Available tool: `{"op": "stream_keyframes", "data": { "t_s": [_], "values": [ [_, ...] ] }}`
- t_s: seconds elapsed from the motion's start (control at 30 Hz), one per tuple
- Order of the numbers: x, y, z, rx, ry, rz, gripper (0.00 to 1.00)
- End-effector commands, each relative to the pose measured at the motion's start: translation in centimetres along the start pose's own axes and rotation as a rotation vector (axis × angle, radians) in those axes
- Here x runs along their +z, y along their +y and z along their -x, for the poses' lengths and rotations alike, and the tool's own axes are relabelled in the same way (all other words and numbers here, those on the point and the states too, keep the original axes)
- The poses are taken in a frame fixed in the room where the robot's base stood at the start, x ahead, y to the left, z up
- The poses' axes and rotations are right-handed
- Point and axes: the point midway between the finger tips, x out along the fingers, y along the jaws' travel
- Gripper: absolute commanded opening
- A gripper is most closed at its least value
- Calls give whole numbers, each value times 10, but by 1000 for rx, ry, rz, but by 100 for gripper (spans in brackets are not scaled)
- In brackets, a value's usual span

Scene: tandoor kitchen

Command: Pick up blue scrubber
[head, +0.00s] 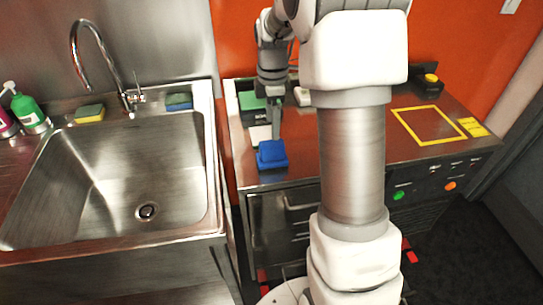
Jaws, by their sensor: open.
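A blue scrubber (271,156), block-shaped with a raised top, lies on the steel counter near its front left edge. My gripper (275,134) points down just behind and above it, with its fingertips close to the scrubber's back edge. The jaws are open, though they show nearly edge-on here. I cannot tell whether a finger touches the scrubber. My arm crosses the middle of the picture and hides part of the counter.
A steel sink (120,180) is on the left, with a yellow-green sponge (89,114) and a blue-green sponge (179,101) on its back rim. A green bin (250,113) stands behind the gripper. A yellow square outline (428,142) marks clear counter at right.

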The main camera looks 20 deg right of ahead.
Motion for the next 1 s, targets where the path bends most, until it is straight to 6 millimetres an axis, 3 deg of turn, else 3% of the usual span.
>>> {"op": "stream_keyframes", "data": {
  "t_s": [0.1,0.37,0.7,1.0],
  "values": [
    [-1,-1,-24,-3,0,1,80],
    [-1,-1,-43,-1,-1,1,80],
    [-3,-6,-88,-3,0,0,80],
    [-2,-5,-92,1,0,0,80]
  ]
}}
